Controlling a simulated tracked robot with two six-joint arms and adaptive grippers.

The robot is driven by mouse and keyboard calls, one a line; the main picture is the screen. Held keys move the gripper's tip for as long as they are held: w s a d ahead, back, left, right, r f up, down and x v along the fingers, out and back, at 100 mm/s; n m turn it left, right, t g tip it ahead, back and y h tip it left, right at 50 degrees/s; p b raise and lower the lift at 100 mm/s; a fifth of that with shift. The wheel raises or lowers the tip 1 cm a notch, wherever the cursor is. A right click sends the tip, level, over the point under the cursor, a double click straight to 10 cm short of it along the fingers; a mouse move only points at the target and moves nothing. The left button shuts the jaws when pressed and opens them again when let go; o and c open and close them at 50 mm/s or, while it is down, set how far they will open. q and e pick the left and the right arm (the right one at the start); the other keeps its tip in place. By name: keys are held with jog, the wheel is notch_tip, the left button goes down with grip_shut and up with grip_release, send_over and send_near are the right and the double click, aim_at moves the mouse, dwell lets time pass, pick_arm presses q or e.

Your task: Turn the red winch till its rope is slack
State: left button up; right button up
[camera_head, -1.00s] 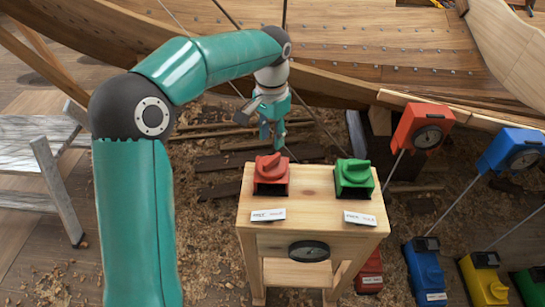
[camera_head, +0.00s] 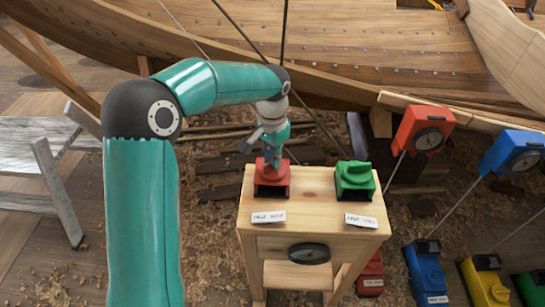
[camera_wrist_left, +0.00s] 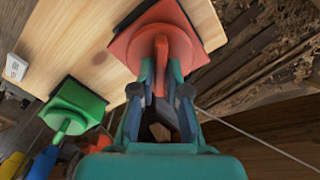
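The red winch (camera_head: 271,188) sits at the left on top of the wooden stand, with a raised red handle on its square base. In the left wrist view the red winch (camera_wrist_left: 185,42) shows close up, its handle (camera_wrist_left: 160,62) upright between my fingers. My left gripper (camera_head: 272,157) is down over this handle from above. In the left wrist view the fingertips of my left gripper (camera_wrist_left: 161,72) stand on either side of the handle, with what looks like a narrow gap. Which rope belongs to the winch, and how taut it is, I cannot tell. My right gripper is out of view.
A green winch (camera_head: 355,181) stands right of the red one on the wooden stand (camera_head: 314,224), with a dial (camera_head: 309,253) on its front. Red (camera_head: 423,130) and blue (camera_head: 515,152) gauge boxes stand right. Blue (camera_head: 426,273) and yellow (camera_head: 486,280) units sit below. The hull (camera_head: 370,50) lies behind.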

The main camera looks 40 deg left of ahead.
pick_arm(q)
grip_shut()
jog(key=shift+n, duration=0.5)
jog(key=n, duration=0.2)
jog(key=shift+n, duration=0.3)
jog(key=n, duration=0.4)
jog(key=shift+n+b, duration=0.3)
jog(key=shift+b, duration=0.1)
jog(key=o, duration=0.6)
grip_release()
jog(key=shift+r, duration=0.1)
notch_tip(320, 180, up, 12)
